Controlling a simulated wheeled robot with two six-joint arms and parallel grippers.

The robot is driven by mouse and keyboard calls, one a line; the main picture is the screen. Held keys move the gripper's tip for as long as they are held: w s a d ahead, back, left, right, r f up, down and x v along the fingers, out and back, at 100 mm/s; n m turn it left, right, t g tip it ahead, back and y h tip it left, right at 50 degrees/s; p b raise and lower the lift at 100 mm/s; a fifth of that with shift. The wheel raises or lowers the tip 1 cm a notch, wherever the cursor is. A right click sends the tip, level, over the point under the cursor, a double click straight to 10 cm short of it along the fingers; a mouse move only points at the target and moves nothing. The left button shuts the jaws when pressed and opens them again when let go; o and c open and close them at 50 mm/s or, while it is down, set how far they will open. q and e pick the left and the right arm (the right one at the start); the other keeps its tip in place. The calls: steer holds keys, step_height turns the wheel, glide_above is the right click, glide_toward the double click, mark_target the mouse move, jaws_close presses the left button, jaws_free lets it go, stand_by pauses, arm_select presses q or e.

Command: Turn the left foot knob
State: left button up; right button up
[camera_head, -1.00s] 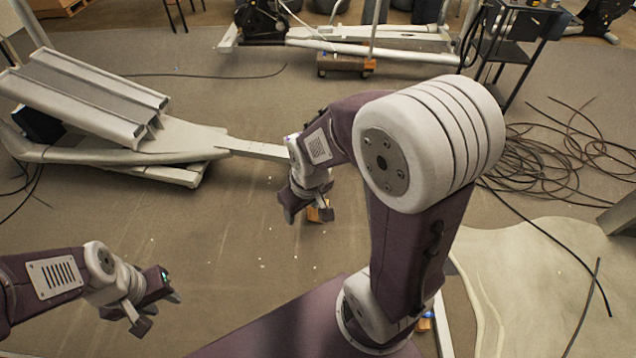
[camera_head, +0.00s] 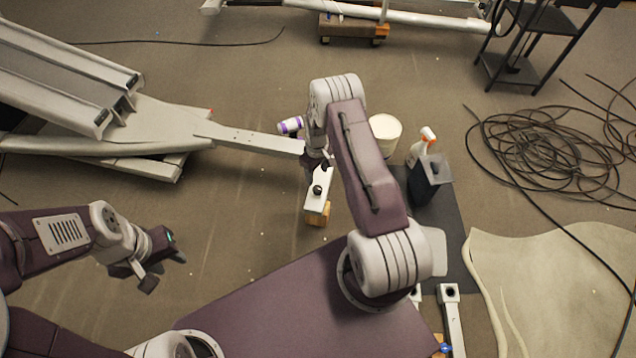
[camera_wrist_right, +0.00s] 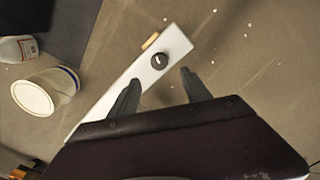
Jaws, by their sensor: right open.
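A round black knob (camera_head: 317,190) sits on the white foot bar (camera_head: 314,206), which extends toward me from the end of the elliptical's long grey rail (camera_head: 250,139). My right gripper (camera_head: 320,166) is just above the bar, beyond the knob. In the right wrist view, the knob (camera_wrist_right: 160,61) appears ahead of and between the two dark fingertips of my right gripper (camera_wrist_right: 160,77), which are spread and hold nothing. I cannot see it touch the knob. My left gripper (camera_head: 166,272) hangs at the left, fingers apart and empty, away from the foot.
A wooden block (camera_head: 318,217) is under the foot bar. A white tub (camera_head: 385,132), a purple-banded can (camera_head: 290,125), a spray bottle (camera_head: 423,143) and a black bin (camera_head: 428,180) stand nearby. Coiled cable (camera_head: 540,145) lies at the right. Floor left of the foot is clear.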

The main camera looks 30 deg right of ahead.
mark_target(318, 188)
step_height(318, 188, down, 9)
steer(key=b, duration=0.4)
steer(key=shift+d+f, duration=0.1)
steer(key=shift+f, duration=0.1)
jaws_close()
steer(key=shift+m, duration=0.3)
